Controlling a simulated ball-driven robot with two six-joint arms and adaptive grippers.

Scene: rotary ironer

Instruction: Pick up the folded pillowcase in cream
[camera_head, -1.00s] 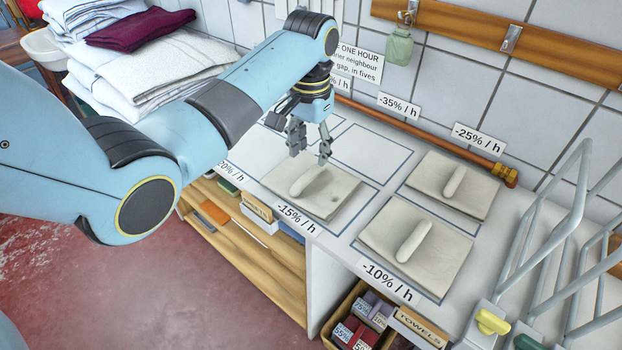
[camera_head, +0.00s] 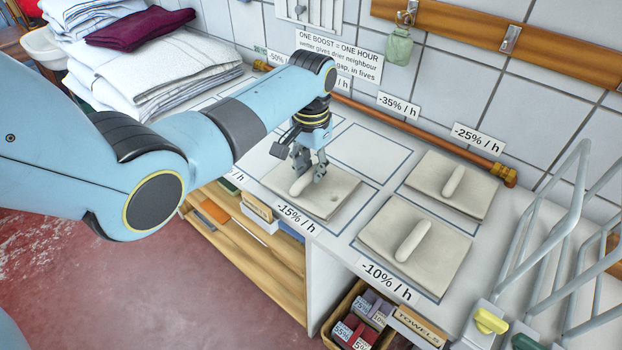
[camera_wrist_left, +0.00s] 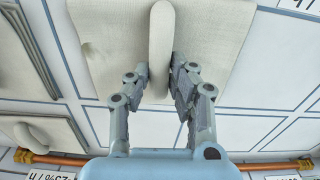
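A cream folded cloth (camera_head: 318,203) lies flat on the counter in the outlined spot by the "-15% / h" label. It has a raised roll across its top and a small spot to the right of it. My left gripper (camera_head: 309,175) is down over this cloth, pointing downward. In the left wrist view the cloth (camera_wrist_left: 215,35) fills the top middle, and the fingers (camera_wrist_left: 160,76) stand apart on either side of the roll, close to it. I cannot tell whether they touch it. Two similar cream cloths lie to the right, one in front (camera_head: 440,255) and one behind (camera_head: 475,195). My right gripper is out of view.
An empty outlined spot (camera_head: 370,150) is behind the cloth. A copper pipe (camera_head: 430,130) runs along the wall. White folded linen (camera_head: 170,75) is stacked at the left. A grey wire rack (camera_head: 545,240) stands at the right. A box of tags (camera_head: 350,320) is below the counter.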

